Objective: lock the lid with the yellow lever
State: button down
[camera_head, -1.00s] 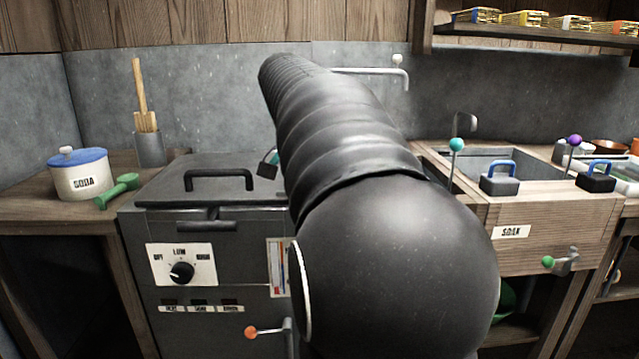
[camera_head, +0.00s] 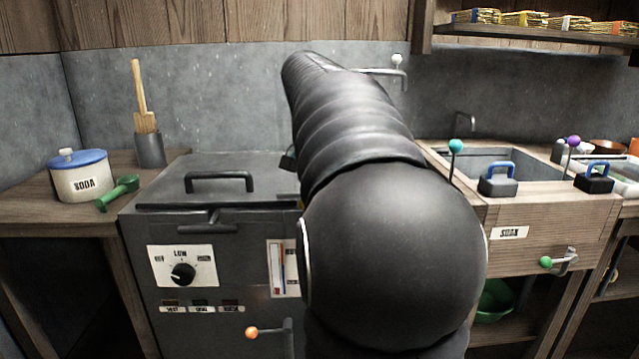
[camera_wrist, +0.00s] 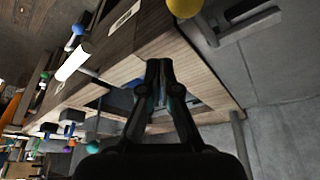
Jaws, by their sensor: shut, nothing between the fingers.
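The grey lid (camera_head: 160,190) with its dark bar handle (camera_head: 220,182) lies flat on the grey cabinet in the head view. In the wrist view a yellow ball knob (camera_wrist: 185,6), apparently the yellow lever's end, shows at the top edge, beside grey metal parts. The lever's shaft is not clear. My gripper (camera_wrist: 159,67) is shut and empty, apart from the yellow knob, with the wooden sink frame behind it. In the head view my arm hides the gripper and the lid's right side.
The wooden sink unit (camera_head: 543,222) stands to the right, with a teal-knobbed lever (camera_head: 456,147) at its left. A white-knobbed pipe (camera_head: 397,62) juts from the back wall. An orange-knobbed lever (camera_head: 252,333) is low on the cabinet front. A soda jar (camera_head: 80,177) stands left.

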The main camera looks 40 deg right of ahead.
jog(key=w+v, duration=0.1)
jog(key=v, duration=0.9)
jog(key=shift+w+a, duration=0.15)
jog(key=shift+a, duration=0.1)
jog(key=shift+f, duration=0.1)
